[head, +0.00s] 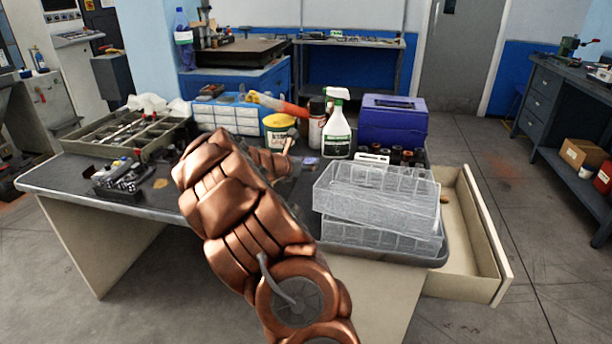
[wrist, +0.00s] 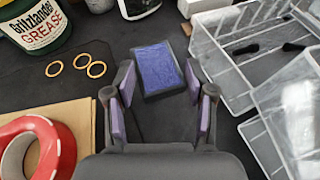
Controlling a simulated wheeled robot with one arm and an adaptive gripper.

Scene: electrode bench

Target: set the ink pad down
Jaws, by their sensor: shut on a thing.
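The ink pad (wrist: 157,67) is a dark, flat rectangular case with a blue-violet face, and lies slightly turned in the wrist view. My gripper (wrist: 160,80) has its two fingers, with purple inner pads, at either side of it, shut on its edges. The pad is close above or on the dark bench top (wrist: 155,122); I cannot tell if it touches. In the head view my copper-coloured arm hides most of the gripper.
A grease tub (wrist: 35,22) and several brass rings (wrist: 96,69) are to the left. A red tape roll (wrist: 58,150) lies on cardboard (wrist: 82,118). Clear plastic trays (wrist: 225,70) are close on the right. A spray bottle (head: 336,132) stands behind. Bare bench shows between them.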

